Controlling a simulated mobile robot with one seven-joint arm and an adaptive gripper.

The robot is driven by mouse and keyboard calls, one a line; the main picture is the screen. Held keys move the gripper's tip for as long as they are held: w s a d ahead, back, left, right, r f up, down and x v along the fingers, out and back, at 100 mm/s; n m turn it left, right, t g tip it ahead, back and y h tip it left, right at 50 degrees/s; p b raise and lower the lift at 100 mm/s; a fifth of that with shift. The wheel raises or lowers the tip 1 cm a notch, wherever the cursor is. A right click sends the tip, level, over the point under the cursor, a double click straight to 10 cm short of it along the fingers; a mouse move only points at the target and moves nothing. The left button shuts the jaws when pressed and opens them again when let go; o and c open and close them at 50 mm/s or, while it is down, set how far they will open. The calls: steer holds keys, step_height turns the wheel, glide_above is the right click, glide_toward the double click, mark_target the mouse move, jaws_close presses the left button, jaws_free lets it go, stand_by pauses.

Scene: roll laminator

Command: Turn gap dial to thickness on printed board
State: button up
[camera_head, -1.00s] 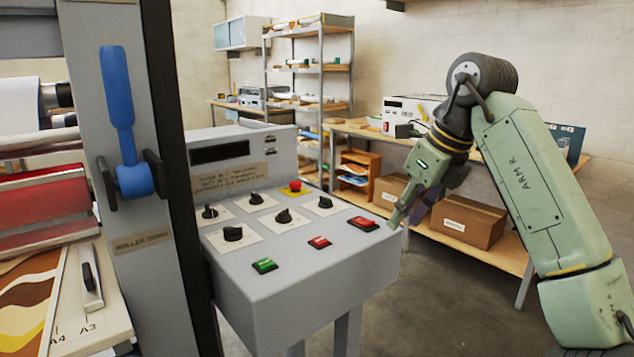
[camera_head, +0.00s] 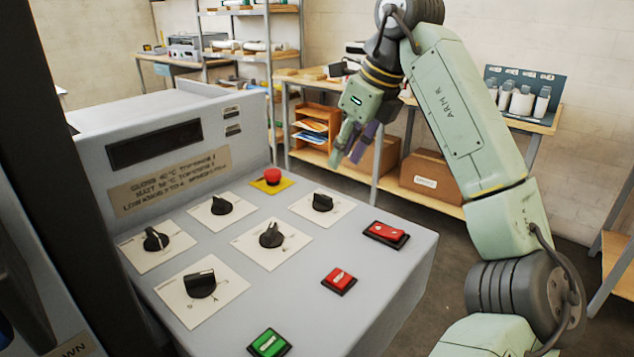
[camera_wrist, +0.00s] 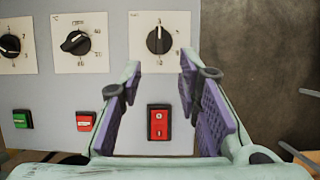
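The sloped grey control panel (camera_head: 300,300) carries several black dials on white plates. The near row has a left dial (camera_head: 200,285), a middle dial (camera_head: 271,236) and a right dial (camera_head: 322,203). Behind are two more, a left one (camera_head: 156,240) and a right one (camera_head: 222,205). I cannot tell which is the gap dial. A printed label board (camera_head: 168,180) is on the upright face; its small text is only partly legible. My gripper (camera_head: 352,148) is open and empty, apart from the panel. The wrist view shows its purple fingers (camera_wrist: 160,105) spread, with the right dial (camera_wrist: 159,40) beyond them.
A red emergency button (camera_head: 272,176), a green switch (camera_head: 269,343), a red switch (camera_head: 338,280) and a red rocker (camera_head: 386,234) are on the panel. A dark post (camera_head: 85,150) stands at left. A bench (camera_head: 545,120) with boxes is behind. Floor shows right of the panel.

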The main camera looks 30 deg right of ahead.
mark_target(325, 196)
steer(key=p+x, duration=0.2)
steer(key=x, duration=0.8)
steer(key=shift+a+f, duration=0.1)
steer(key=shift+f, duration=0.05)
steer(key=shift+c, duration=0.5)
jaws_close()
